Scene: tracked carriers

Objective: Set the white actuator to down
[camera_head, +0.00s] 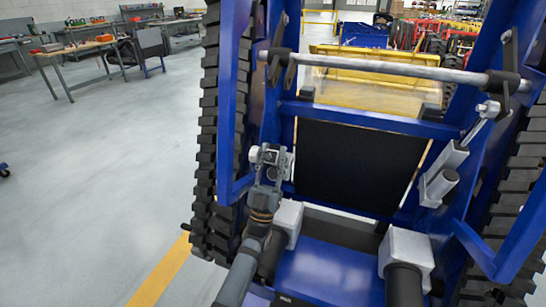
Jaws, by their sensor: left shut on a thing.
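My left gripper (269,160) reaches up from the bottom, left of the middle. It is shut on the white actuator (286,166) at the inner left side of the blue carrier frame. Only small white parts of this actuator show around the fingers. The gripper hides most of it, so its tilt cannot be told. A second pale actuator (447,168) sits on the inner right side of the frame, tilted up to the right, with its rod toward the upper bar. No gripper is at it. My right gripper is not in view.
The blue carrier (335,272) has black tracks (208,150) on both sides and a grey crossbar (400,71) above. A black panel (355,165) fills its middle. White blocks (405,255) stand low inside. Open floor lies left, with workbenches (85,47) behind.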

